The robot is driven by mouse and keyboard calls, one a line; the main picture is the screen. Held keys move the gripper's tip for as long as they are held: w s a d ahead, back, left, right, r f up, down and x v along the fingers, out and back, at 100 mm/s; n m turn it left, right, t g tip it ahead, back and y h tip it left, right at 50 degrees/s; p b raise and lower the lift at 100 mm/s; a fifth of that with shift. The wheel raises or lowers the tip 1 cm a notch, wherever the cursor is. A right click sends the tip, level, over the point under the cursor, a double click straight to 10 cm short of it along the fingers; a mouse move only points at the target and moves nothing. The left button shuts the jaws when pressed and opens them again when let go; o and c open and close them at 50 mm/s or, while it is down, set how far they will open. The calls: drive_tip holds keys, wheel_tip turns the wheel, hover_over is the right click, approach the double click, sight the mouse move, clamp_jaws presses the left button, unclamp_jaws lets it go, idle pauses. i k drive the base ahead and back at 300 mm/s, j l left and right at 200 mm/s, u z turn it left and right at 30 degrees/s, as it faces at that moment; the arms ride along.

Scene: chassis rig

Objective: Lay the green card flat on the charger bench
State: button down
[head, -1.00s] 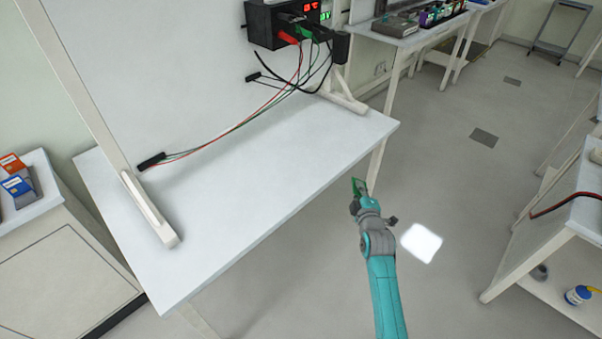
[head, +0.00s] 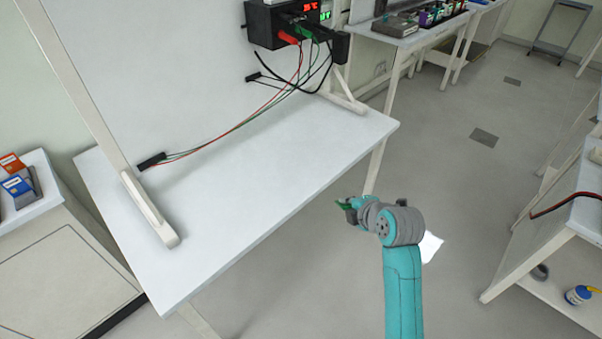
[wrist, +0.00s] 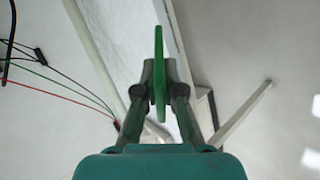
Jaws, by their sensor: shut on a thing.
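My gripper (head: 350,206) is off the front right edge of the white bench (head: 250,190) in the head view, over the floor. It is shut on the green card (head: 342,204), which shows small there. In the wrist view the green card (wrist: 159,75) stands edge-on between the two fingers (wrist: 160,90) and sticks out past their tips. The bench top under the black power supply is bare in front.
A black power supply (head: 270,25) with red and green displays is at the back of the bench. Red, green and black leads (head: 235,130) hang from it above the bench top. A white frame foot (head: 150,210) stands at the bench's left. Open floor lies to the right.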

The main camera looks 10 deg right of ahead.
sight(304, 175)
drive_tip(key=i+j, duration=0.2)
drive_tip(key=i, duration=0.3)
drive_tip(key=i+j, duration=0.2)
drive_tip(key=i, duration=0.25)
